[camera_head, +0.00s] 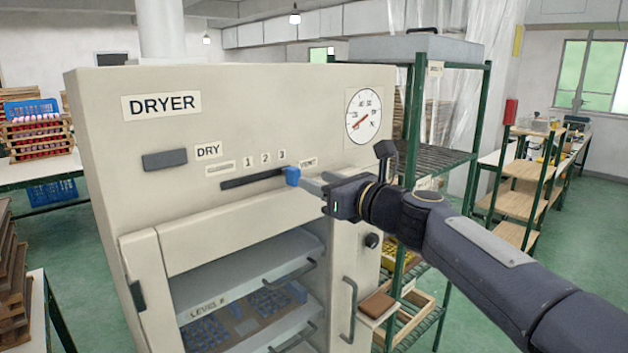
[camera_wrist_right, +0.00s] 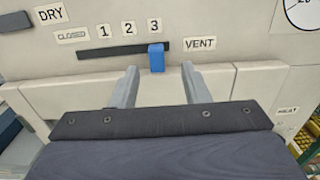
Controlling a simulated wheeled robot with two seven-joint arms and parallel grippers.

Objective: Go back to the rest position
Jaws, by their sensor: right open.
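My right gripper (camera_head: 312,183) reaches in from the right in the head view, in front of the dryer's (camera_head: 95,150) control panel. In the wrist view its two fingers (camera_wrist_right: 158,88) are spread apart, with nothing between them. The blue slider knob (camera_head: 292,176) is just ahead of the fingertips, on the dark slot. In the wrist view the blue knob (camera_wrist_right: 156,57) stands below the 3 mark, left of the VENT label. I cannot tell whether the fingers touch it. My left gripper is not in view.
The dryer's open front shows shelves (camera_head: 265,268) with blue pieces. A green-framed rack (camera_head: 440,160) stands close on the right, behind my right arm. Tables with crates (camera_head: 35,135) and stacked wooden trays (camera_head: 12,280) are at the left. Green floor shows between them.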

